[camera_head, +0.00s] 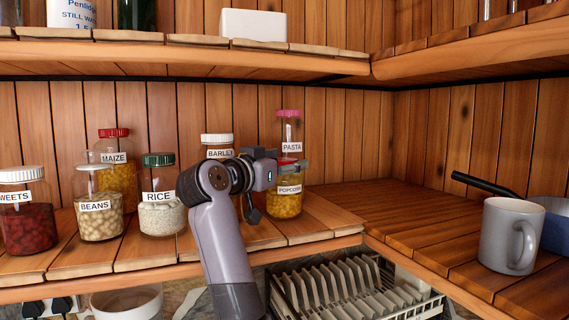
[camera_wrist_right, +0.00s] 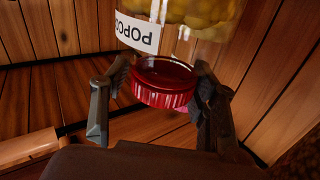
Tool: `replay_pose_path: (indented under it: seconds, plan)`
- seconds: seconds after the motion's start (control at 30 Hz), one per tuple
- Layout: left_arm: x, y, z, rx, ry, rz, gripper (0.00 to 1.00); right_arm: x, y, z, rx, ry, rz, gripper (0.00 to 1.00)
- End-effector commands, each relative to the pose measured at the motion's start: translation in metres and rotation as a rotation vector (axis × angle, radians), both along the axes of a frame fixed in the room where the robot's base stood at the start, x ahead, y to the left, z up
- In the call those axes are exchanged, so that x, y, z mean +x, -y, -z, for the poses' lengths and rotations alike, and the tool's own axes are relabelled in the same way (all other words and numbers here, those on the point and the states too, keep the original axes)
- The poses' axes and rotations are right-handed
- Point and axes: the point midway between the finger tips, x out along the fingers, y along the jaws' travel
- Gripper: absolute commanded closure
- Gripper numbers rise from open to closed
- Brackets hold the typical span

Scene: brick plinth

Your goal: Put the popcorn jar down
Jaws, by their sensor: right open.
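The popcorn jar (camera_head: 285,205) stands upright on the wooden shelf, in front of the pasta jar (camera_head: 290,130). It is clear with yellow kernels and a white POPCORN label. My right gripper (camera_head: 281,168) is at its top and hides most of the lid in the head view. In the right wrist view, the jar (camera_wrist_right: 200,20) appears upside down, and its red lid (camera_wrist_right: 163,88) lies between the spread fingers of my right gripper (camera_wrist_right: 162,76). The gripper is open; whether a finger touches the lid I cannot tell. My left gripper is not in view.
A grey mug (camera_head: 508,240) is at the right. A dish rack (camera_head: 345,290) is below. The corner shelf's middle is clear.

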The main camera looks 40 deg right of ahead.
Motion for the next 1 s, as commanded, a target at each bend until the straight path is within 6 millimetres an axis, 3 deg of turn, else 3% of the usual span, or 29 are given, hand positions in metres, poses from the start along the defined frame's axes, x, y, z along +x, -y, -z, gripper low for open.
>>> replay_pose_path:
  seconds: [0.17,0.6,0.8,1.0]
  plan:
    - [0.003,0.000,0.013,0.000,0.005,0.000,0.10,-0.005,-0.016,0.004,0.000,0.001,-0.004,0.45]
    - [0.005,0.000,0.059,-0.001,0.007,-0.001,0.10,-0.036,-0.096,0.006,0.001,0.002,-0.003,0.45]
    - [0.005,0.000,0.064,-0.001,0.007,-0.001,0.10,-0.043,-0.111,0.003,0.000,0.000,-0.001,0.45]
    - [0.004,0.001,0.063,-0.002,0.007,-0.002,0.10,-0.043,-0.112,0.002,0.000,-0.001,0.000,0.45]
